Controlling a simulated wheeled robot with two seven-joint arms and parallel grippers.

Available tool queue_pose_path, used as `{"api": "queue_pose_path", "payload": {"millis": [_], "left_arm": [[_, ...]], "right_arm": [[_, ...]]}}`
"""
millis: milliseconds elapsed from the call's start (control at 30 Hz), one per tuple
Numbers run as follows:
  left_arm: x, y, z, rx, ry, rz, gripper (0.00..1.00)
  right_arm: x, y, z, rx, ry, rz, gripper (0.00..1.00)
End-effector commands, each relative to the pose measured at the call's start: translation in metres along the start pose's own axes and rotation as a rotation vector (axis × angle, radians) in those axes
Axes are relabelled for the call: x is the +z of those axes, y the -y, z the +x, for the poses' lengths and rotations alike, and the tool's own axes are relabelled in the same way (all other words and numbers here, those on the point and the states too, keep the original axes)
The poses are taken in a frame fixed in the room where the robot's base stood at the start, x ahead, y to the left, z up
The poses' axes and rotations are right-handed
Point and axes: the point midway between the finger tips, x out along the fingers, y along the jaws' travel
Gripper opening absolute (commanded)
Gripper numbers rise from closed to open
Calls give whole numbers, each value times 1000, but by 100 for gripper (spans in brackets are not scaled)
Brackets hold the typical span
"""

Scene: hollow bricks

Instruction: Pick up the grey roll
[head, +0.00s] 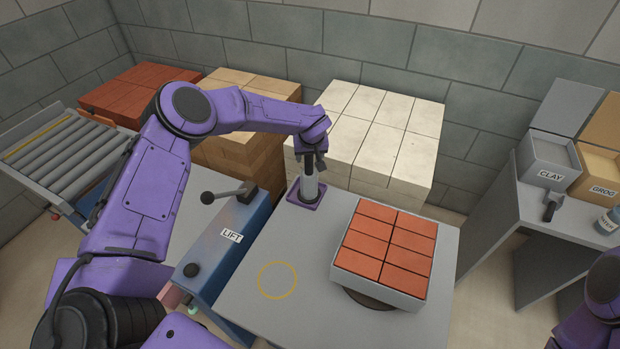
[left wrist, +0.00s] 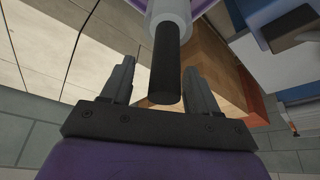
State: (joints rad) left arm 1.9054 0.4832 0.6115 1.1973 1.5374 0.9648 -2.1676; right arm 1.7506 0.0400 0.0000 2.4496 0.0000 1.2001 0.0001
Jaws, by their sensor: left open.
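The grey roll (head: 310,187) stands upright on a purple square base at the back of the grey table (head: 240,290). A dark rod sticks out of its end. In the left wrist view the light grey roll (left wrist: 169,10) shows at the top edge, with the dark rod (left wrist: 166,65) pointing toward my palm. My left gripper (head: 312,160) is above the roll, pointing down. In the left wrist view its open fingers (left wrist: 160,68) stand on either side of the dark rod, with gaps. My right gripper is not in view.
A tray of red bricks (head: 380,250) sits on the table's right half. The blue LIFT box (head: 225,245) with a lever stands left of the table. White blocks (head: 385,130) are stacked behind. A yellow ring (head: 277,280) marks clear table at front left.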

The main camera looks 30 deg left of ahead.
Motion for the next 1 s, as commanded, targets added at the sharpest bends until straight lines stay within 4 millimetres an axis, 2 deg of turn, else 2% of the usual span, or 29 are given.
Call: {"api": "queue_pose_path", "payload": {"millis": [233,400,433,800,867,1000], "left_arm": [[0,-1,3,1,-1,1,60],[0,-1,3,1,0,0,5],[0,0,3,1,0,0,0],[-2,-1,0,2,-2,0,0],[-6,-1,-7,3,-4,-2,0],[-18,-1,-37,6,-6,-3,0]], "right_arm": [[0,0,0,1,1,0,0],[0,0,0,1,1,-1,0],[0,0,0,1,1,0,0],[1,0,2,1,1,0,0],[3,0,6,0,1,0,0],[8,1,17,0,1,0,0]]}}
